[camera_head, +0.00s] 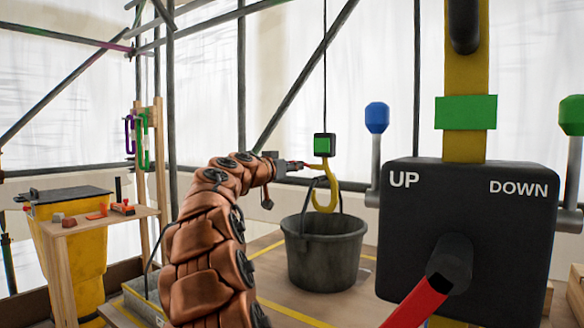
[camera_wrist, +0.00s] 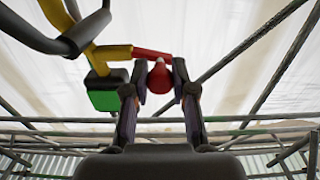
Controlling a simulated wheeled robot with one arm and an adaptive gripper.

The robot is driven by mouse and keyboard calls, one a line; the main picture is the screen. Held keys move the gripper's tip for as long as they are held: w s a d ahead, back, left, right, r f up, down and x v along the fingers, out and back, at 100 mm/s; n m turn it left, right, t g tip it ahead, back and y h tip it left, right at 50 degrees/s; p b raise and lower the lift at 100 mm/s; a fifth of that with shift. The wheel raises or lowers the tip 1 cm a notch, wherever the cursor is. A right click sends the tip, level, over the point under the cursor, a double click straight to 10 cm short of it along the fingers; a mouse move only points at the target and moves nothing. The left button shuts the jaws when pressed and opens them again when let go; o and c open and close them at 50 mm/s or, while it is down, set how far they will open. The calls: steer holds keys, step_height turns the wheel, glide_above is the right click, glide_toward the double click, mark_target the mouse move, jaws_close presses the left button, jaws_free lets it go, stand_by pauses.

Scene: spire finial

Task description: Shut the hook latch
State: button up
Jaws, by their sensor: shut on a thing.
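A yellow hook (camera_head: 334,192) hangs under a green-faced black block (camera_head: 324,145) on a cable; the block also shows in the wrist view (camera_wrist: 103,100). The red latch (camera_wrist: 150,54) sticks out sideways from the hook's upper part and ends in a round red knob (camera_wrist: 160,78). In the head view the latch (camera_head: 309,167) points left, away from the hook. My gripper (camera_head: 286,165) is at its left end. In the wrist view the fingers (camera_wrist: 160,92) are shut on the knob. The bucket's handle passes by the hook's bowl; its exact contact is unclear.
A dark grey bucket (camera_head: 324,252) stands below the hook on the wooden floor. A black UP/DOWN control box (camera_head: 470,225) with a red-gripped lever fills the right foreground. A wooden bench (camera_head: 92,224) with small items is at left. Scaffold poles surround the space.

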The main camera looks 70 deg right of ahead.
jaws_close()
steer(key=shift+f, duration=0.1)
steer(key=n, duration=0.1)
steer(key=f+n, duration=0.1)
steer(key=n, duration=0.1)
steer(key=n+b, duration=0.1)
steer(key=shift+f, duration=0.25)
steer(key=shift+s+a+f+n+p, duration=0.15)
steer(key=shift+s+f+n+p, duration=0.7)
steer(key=shift+n, duration=1.95)
steer(key=shift+s+a+f+n+p, duration=0.1)
steer(key=shift+s+n+p, duration=0.4)
steer(key=shift+n+p, duration=1.55)
steer(key=shift+s+a+f+n+p, duration=0.2)
steer(key=shift+s+f+n, duration=0.4)
steer(key=shift+n, duration=2.95)
steer(key=shift+s, duration=0.1)
steer(key=o, duration=0.9)
jaws_free()
steer(key=shift+r, duration=0.1)
